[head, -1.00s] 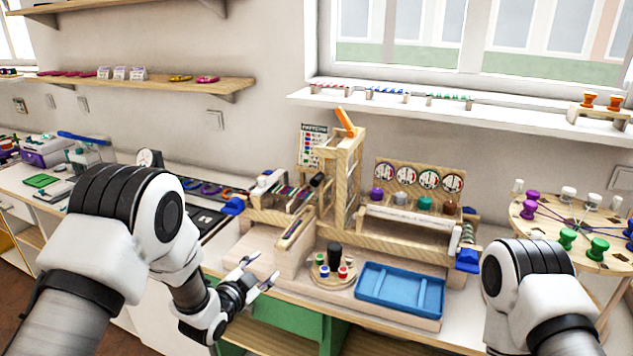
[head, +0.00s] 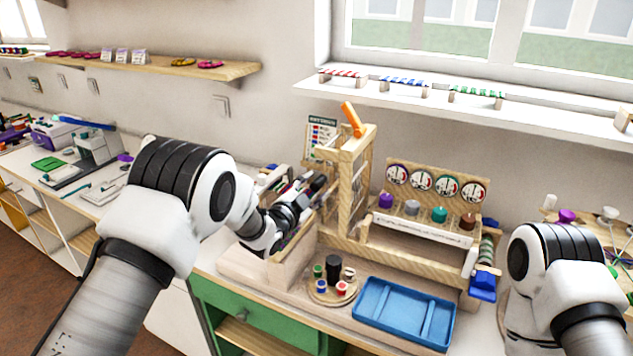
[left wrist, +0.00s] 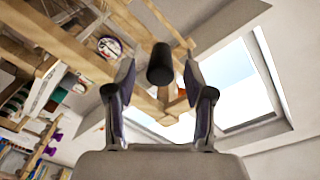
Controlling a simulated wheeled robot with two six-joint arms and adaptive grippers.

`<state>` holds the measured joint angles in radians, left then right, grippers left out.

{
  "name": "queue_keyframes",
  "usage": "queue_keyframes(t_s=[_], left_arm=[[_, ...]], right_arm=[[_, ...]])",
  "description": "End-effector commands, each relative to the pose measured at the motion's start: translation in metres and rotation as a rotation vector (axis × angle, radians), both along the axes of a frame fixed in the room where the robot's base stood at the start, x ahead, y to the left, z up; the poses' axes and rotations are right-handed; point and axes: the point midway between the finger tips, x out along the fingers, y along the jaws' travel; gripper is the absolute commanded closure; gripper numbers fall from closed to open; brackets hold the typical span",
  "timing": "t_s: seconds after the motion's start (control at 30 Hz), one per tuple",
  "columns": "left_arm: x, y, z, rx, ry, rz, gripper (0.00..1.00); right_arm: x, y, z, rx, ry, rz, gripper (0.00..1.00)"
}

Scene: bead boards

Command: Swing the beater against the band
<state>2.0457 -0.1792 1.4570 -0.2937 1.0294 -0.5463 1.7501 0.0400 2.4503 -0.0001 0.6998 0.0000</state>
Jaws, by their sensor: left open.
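The band loom is a wooden frame (head: 355,190) on the bench, with a tall post and an orange lever (head: 352,119) on top. My left gripper (head: 308,190) is at the loom's left side, partly hiding the threads there. In the left wrist view my left gripper (left wrist: 160,78) is open, with its fingers spread on either side of a black cylindrical grip (left wrist: 160,63), which looks like the beater's handle. The grip lies beyond or between the fingertips; I see no contact. The beater's frame and the band cannot be made out clearly. My right gripper is out of view.
A blue tray (head: 402,312) and a round wooden stand (head: 322,296) with small spools sit in front of the loom. A rack with colored knobs (head: 438,214) stands to the right. A window shelf (head: 450,105) is behind. My right forearm is at the right edge.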

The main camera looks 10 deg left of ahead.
Motion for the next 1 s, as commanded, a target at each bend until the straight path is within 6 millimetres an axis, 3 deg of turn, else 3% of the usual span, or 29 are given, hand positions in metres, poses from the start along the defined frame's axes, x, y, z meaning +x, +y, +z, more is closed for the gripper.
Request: queue_keyframes(t_s=[0.33,0.4,0.5,0.67,0.9,1.0], left_arm=[[0.010,-0.004,0.000,-0.001,0.001,0.001,0.47],[0.010,-0.004,-0.001,-0.001,0.001,0.001,0.71],[0.010,-0.004,-0.001,-0.001,0.001,0.001,1.00],[0.010,-0.004,-0.001,0.003,-0.001,0.000,1.00],[0.015,0.010,-0.006,0.160,-0.065,0.001,1.00],[0.017,0.015,-0.002,0.225,-0.087,0.001,1.00]], right_arm=[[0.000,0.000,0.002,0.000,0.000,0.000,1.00],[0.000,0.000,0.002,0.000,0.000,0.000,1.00],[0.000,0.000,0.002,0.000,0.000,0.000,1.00],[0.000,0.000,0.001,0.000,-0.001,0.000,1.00],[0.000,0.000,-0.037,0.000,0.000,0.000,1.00],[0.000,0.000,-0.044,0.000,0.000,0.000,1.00]])
